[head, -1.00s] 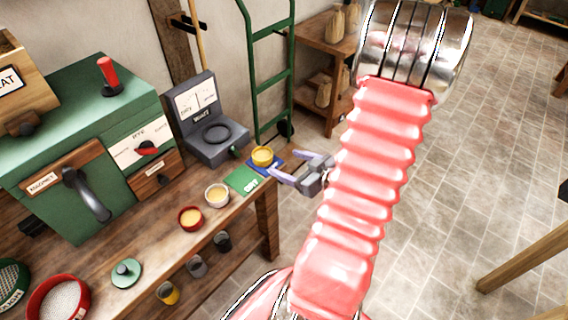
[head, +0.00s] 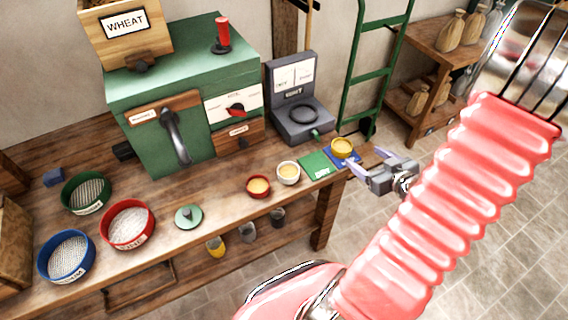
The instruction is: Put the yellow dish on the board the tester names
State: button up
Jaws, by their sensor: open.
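The yellow dish (head: 342,147) holds a yellowish filling and rests on the blue board (head: 355,160) near the right end of the workbench. A green board (head: 314,166) with a white label lies just left of it. The grey tester (head: 300,108), with a two-part dial panel and a round plate, stands behind the boards; its dial reading is too small to make out. My gripper (head: 360,165) is open at the right of the yellow dish, its lilac fingers pointing at it. I cannot tell whether they touch the dish.
A white dish (head: 289,173) and a red dish (head: 258,187) stand left of the boards. A green lid-like disc (head: 188,217), several sieves (head: 128,225) and a green mill (head: 185,95) occupy the bench further left. Cups (head: 248,232) sit on the shelf below.

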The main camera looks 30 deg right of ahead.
jog(key=w+r+g+h, duration=0.3)
jog(key=w+r, duration=0.3)
jog(key=r, duration=0.2)
jog(key=a+r+g, duration=0.2)
jog(key=a+r, duration=0.5)
jog(key=a, duration=0.1)
jog(key=s+a+r+y, duration=0.1)
jog(key=s+a+r, duration=0.1)
jog(key=a, duration=0.6)
jog(key=s+a+r+g+y, duration=0.1)
jog(key=s+a+y, duration=0.1)
jog(key=s+a, duration=0.3)
jog(key=s+a+r+g+y, duration=0.1)
jog(key=s+a, duration=0.3)
jog(key=a, duration=0.7)
jog(key=shift+v, duration=0.85)
jog(key=shift+w+d+r, duration=0.1)
jog(key=shift+w+d, duration=0.05)
